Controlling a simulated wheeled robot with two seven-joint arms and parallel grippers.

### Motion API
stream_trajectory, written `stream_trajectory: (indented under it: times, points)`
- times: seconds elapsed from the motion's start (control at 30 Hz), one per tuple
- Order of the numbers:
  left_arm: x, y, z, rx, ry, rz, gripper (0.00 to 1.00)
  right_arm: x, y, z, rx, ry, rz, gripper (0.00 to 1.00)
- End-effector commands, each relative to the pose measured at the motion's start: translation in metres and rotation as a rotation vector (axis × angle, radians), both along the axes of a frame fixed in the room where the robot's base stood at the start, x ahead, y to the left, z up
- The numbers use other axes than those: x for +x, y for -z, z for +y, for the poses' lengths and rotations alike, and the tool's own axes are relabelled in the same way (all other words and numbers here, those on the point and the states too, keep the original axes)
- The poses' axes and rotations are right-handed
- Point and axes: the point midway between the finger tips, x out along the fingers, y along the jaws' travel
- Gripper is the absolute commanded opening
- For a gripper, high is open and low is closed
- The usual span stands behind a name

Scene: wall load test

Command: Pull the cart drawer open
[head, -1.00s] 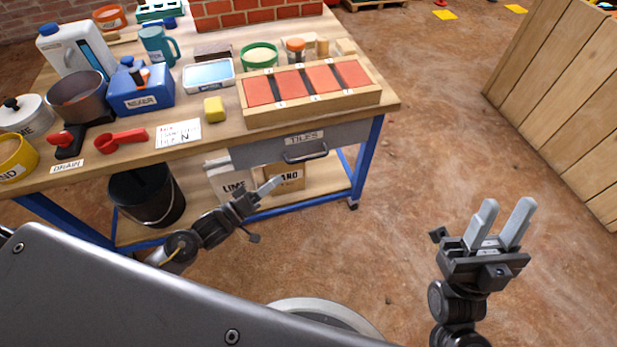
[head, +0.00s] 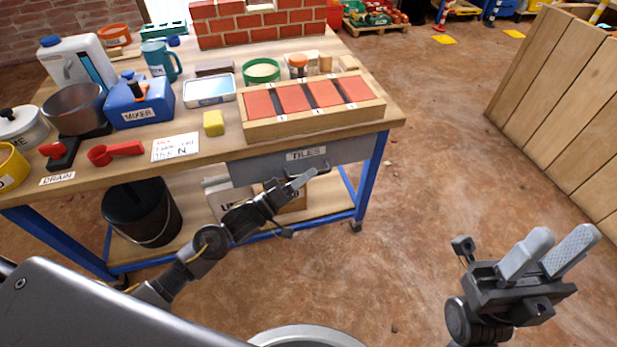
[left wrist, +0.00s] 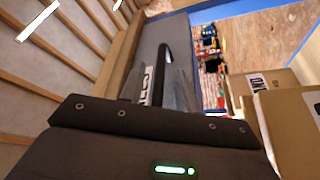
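The cart drawer (head: 262,172) is a grey front under the right part of the cart's wooden top, labelled TILES, and it looks shut. Its dark bar handle (head: 322,168) is partly hidden by my left gripper (head: 298,182), which is at the handle's left side from below. In the left wrist view the handle (left wrist: 168,48) stands out from the grey drawer front (left wrist: 178,35), just ahead of the fingers (left wrist: 158,92). The fingers look apart; I cannot tell whether they touch the handle. My right gripper (head: 555,252) is open and empty, away over the floor at right.
The cart top holds a wooden tray of red tiles (head: 255,131), a yellow sponge (head: 213,123), a blue mixer (head: 138,100) and a brick wall (head: 258,28). A black bucket (head: 142,212) and boxes stand on the lower shelf. A wooden panel (head: 555,105) stands at right; floor between is clear.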

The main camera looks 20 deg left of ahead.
Motion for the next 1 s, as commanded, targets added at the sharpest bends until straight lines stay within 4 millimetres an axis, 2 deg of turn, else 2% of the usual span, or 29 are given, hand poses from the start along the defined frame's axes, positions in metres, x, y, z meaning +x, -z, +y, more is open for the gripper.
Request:
stream_trajectory:
  times: [0.13,0.43,0.7,1.0]
  points:
    - [0.0076,-0.002,-0.0061,0.0,-0.001,0.0,0.33,0.0014,-0.0002,0.0007,-0.001,-0.001,-0.008,0.36]
    - [0.0087,-0.0028,-0.0071,0.0,0.0,0.0,0.33,0.0016,-0.0034,0.0007,0.001,0.0,-0.013,0.36]
    - [0.0085,-0.0027,-0.0069,0.0,0.0,0.0,0.0,0.0008,-0.0029,0.0004,0.002,0.0,-0.013,0.36]
    - [0.0081,-0.0029,-0.007,0.0,0.0,0.0,0.0,0.0006,-0.0033,0.0003,0.003,0.001,-0.014,0.36]
